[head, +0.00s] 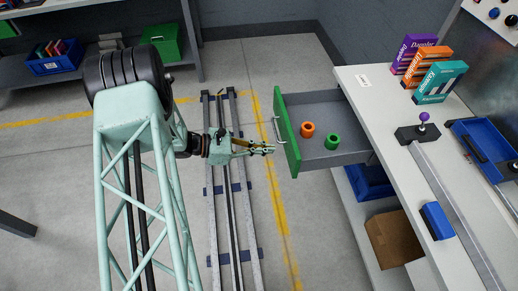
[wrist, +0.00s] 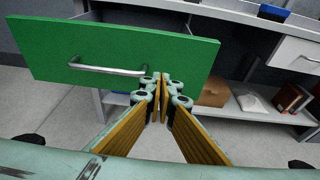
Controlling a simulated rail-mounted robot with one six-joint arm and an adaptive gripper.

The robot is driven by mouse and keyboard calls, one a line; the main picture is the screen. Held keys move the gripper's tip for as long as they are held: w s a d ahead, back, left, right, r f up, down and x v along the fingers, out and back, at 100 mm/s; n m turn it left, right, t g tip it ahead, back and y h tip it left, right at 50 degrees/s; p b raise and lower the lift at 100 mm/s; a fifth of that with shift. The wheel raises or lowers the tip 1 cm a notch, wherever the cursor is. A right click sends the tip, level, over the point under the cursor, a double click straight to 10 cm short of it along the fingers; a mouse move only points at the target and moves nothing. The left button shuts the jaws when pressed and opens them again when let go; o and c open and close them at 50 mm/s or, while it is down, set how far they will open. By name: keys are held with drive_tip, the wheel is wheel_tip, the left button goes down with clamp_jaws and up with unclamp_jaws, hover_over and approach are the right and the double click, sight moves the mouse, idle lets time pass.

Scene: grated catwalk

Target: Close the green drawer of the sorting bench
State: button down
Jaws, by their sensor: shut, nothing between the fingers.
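The green drawer (head: 288,132) of the sorting bench (head: 394,112) stands pulled out to the left. An orange ring-shaped part (head: 307,129) and a green one (head: 332,142) lie inside it. Its green front with a silver bar handle (wrist: 108,69) fills the upper left of the wrist view. My gripper (head: 270,149) is shut and empty, pointing at the drawer front from the left, with a small gap apparent in the head view. In the wrist view my gripper (wrist: 162,80) overlaps the lower right part of the green front, right of the handle; contact cannot be told there.
Boxes (head: 440,82), a purple-knobbed lever (head: 422,127) and a blue tray (head: 486,140) are on the bench top. A blue bin (head: 368,183) and a cardboard box (head: 392,238) sit below. Rails (head: 228,200) run along the floor beside the bench.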

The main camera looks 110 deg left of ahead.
sight(288, 148)
drive_tip(key=shift+r+b+x, duration=0.1)
drive_tip(key=shift+r+x, duration=0.1)
drive_tip(key=shift+x, duration=0.6)
drive_tip(key=shift+r+b+x, duration=0.1)
drive_tip(key=shift+r+x, duration=0.1)
drive_tip(key=shift+x, duration=0.65)
drive_tip(key=shift+r+b+x, duration=0.1)
drive_tip(key=shift+r+x, duration=0.05)
drive_tip(key=shift+x, duration=0.65)
drive_tip(key=shift+w+a, duration=0.15)
drive_tip(key=shift+w, duration=0.1)
